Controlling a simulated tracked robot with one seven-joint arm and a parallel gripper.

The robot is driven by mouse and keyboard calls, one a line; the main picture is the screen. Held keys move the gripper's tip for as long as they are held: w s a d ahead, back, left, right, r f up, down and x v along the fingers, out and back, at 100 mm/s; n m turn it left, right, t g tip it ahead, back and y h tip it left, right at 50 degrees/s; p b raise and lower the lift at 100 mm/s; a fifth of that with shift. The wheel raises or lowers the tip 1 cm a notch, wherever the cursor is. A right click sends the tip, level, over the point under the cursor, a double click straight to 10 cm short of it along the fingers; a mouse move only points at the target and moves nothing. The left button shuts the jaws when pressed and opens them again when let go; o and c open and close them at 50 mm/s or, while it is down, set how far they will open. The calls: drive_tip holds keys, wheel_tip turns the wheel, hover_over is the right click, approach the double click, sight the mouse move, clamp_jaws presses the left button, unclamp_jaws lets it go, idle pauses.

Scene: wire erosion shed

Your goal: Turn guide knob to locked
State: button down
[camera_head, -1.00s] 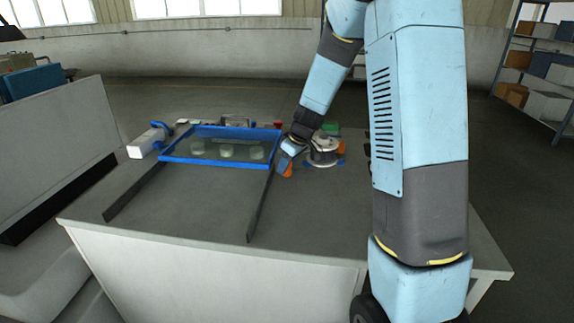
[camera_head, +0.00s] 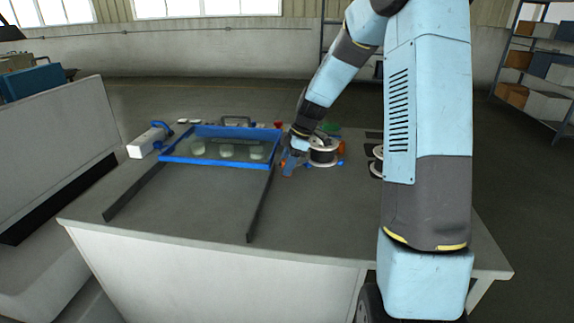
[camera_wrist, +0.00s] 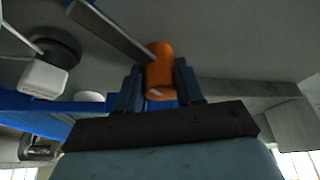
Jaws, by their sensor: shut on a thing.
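The guide knob seems to be the orange cylinder (camera_wrist: 159,70) with a small pale mark, seen in the wrist view. My gripper (camera_wrist: 157,88) is shut on it, with one dark blue finger on each side. In the head view my gripper (camera_head: 292,163) reaches down to the bench beside the right edge of the blue-framed tank, and it mostly hides the knob. Whether the knob stands at locked cannot be told; no label is readable.
The blue-framed tank (camera_head: 213,164) holds several pale round pieces. Two dark rails (camera_head: 259,205) run forward from it on the grey bench. A wire spool (camera_head: 323,152) stands close to the right of my gripper. The front of the bench is clear.

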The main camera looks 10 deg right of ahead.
drive_tip(key=n, duration=0.2)
drive_tip(key=n+g, duration=0.1)
drive_tip(key=n, duration=0.1)
drive_tip(key=shift+w+d+n+g, duration=0.1)
drive_tip(key=shift+n+g, duration=0.2)
drive_tip(key=shift+n+g+h, duration=0.5)
drive_tip(key=shift+n+g, duration=0.1)
drive_tip(key=shift+n, duration=1.3)
drive_tip(key=c, duration=0.7)
unclamp_jaws()
drive_tip(key=shift+c, duration=0.2)
